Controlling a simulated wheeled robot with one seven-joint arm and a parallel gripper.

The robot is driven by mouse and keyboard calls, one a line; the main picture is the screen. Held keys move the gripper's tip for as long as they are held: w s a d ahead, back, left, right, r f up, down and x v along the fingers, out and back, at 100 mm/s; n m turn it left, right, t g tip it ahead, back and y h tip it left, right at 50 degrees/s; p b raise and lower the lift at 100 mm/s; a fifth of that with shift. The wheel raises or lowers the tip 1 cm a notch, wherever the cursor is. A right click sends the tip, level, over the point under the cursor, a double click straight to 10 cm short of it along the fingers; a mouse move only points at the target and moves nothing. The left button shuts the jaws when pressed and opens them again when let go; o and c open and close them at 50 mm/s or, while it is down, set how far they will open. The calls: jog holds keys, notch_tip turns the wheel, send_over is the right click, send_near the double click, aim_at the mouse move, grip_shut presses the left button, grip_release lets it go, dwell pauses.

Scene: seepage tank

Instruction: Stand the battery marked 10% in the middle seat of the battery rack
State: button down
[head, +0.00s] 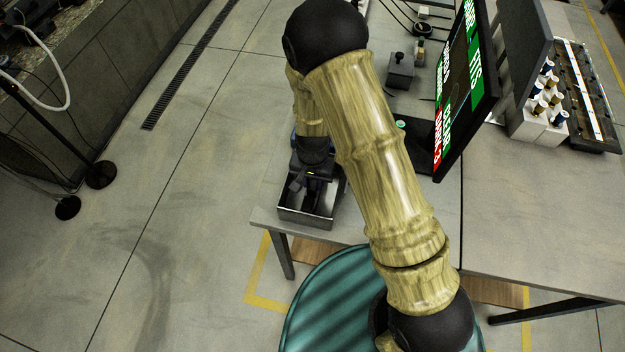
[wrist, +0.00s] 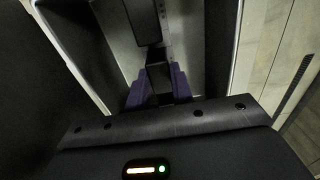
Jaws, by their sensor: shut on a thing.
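My gripper (head: 308,182) is over an open grey metal box (head: 305,217) at the near left corner of the table. In the wrist view my gripper (wrist: 158,82) has purple finger pads, shut on a dark narrow thing (wrist: 157,72). A longer dark block (wrist: 143,20) shows beyond the fingers, inside the pale walls of the box (wrist: 205,45). I cannot tell whether it is part of the held thing. No 10% mark is readable in either view. I cannot make out for sure which thing is the battery rack, or its middle seat.
A monitor (head: 462,85) stands on the table (head: 400,215) right of my arm. A white holder (head: 535,122) with several small cylinders and a long dark tray (head: 590,95) are at the far right. A teal round thing (head: 325,300) is in front.

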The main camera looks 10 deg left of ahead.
aim_at(312, 183)
jog(key=c, duration=1.1)
grip_release()
jog(key=shift+c, duration=0.2)
jog(key=shift+r, duration=0.15)
notch_tip(312, 183, up, 17)
jog(key=b, duration=0.1)
